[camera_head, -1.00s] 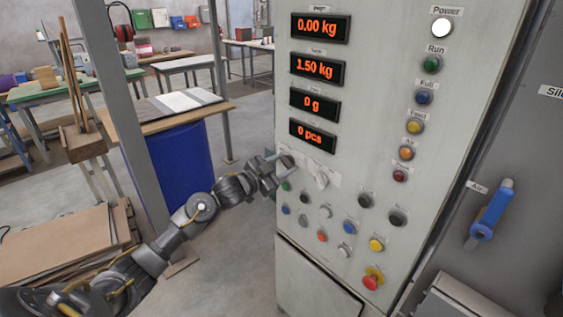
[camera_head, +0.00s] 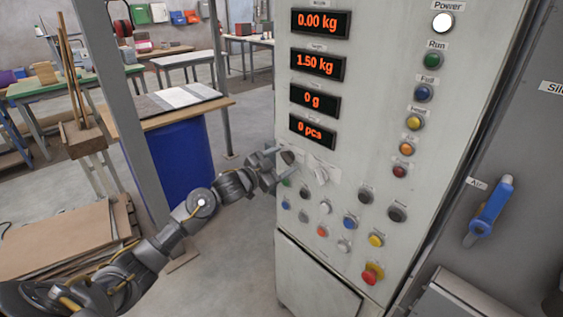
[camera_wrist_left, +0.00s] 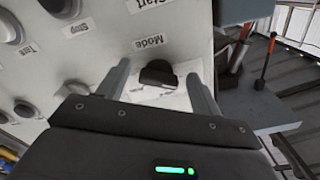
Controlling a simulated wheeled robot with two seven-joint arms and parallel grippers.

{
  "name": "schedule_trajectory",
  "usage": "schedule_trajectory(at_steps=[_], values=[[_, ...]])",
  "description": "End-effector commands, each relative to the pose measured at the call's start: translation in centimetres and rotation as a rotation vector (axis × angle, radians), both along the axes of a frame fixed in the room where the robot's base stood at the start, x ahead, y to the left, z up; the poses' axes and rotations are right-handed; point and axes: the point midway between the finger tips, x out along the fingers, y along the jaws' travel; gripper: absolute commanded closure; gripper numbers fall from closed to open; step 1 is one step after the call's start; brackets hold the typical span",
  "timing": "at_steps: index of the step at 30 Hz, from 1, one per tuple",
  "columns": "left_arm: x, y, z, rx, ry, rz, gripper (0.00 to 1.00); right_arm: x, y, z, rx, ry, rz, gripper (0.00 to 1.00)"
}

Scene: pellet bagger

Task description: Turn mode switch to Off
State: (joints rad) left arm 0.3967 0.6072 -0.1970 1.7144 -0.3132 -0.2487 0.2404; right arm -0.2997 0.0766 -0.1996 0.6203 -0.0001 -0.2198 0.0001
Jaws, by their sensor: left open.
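The mode switch (camera_wrist_left: 157,73) is a black rotary knob on a white plate, under a "Mode" label in the left wrist view. It also shows in the head view (camera_head: 288,157) at the left edge of the cabinet front, below the displays. My left gripper (camera_head: 272,163) is open beside it. In the left wrist view the fingers (camera_wrist_left: 160,82) stand on either side of the knob, with gaps between, so it is not gripped. The knob's exact pointer setting is too small to read. My right gripper is not in view.
The pale control cabinet (camera_head: 310,235) carries a light-coloured knob (camera_head: 320,175) just right of the switch. Several push buttons sit below, with a red emergency button (camera_head: 371,274). A blue barrel (camera_head: 182,160) and a grey post (camera_head: 128,100) stand left of the cabinet.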

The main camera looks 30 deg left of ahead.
Motion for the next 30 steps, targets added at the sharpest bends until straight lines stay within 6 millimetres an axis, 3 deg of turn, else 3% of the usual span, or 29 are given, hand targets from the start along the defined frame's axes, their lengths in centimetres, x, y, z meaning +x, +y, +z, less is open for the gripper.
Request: schedule_trajectory(at_steps=[5, 12, 18, 30], values=[[-1.8, 0.7, -0.3, 0.003, 0.001, 0.0, 0.35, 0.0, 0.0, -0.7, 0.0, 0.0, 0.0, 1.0], [-6.4, 2.3, -0.4, 0.004, 0.002, 0.001, 0.35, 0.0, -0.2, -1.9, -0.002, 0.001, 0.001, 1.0], [-9.2, 3.3, -0.3, 0.002, 0.002, 0.001, 0.35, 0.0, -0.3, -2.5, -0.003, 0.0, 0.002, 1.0], [-10.1, 3.6, 0.0, -0.001, 0.001, 0.0, 0.35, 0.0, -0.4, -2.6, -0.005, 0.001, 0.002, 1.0]])
